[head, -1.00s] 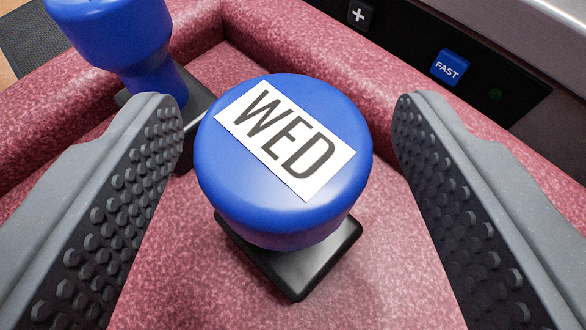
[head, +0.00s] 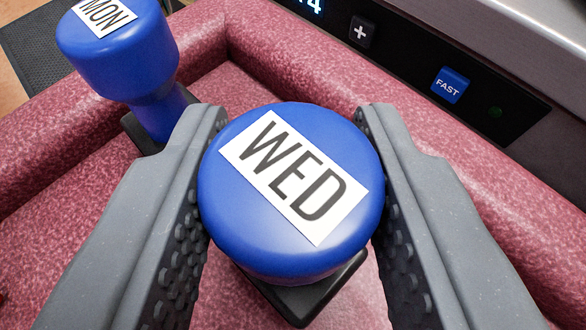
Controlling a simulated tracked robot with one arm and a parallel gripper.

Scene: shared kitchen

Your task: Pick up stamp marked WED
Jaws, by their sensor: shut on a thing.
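The stamp marked WED (head: 235,225) is in the middle of the head view. It has a round blue knob with a white label on top and a black base (head: 310,298) below. My gripper (head: 290,150) is shut on the blue knob, one grey finger with a studded black pad against its left side and one against its right. The stamp's stem is hidden under the knob. I cannot tell whether the base touches the red tray floor.
A blue stamp marked MON (head: 120,60) stands just behind and left, close to my left finger. The red speckled tray has a raised rim (head: 300,62) behind. A black panel with a blue FAST button (head: 450,86) lies beyond it. A dark mat (head: 35,40) is at upper left.

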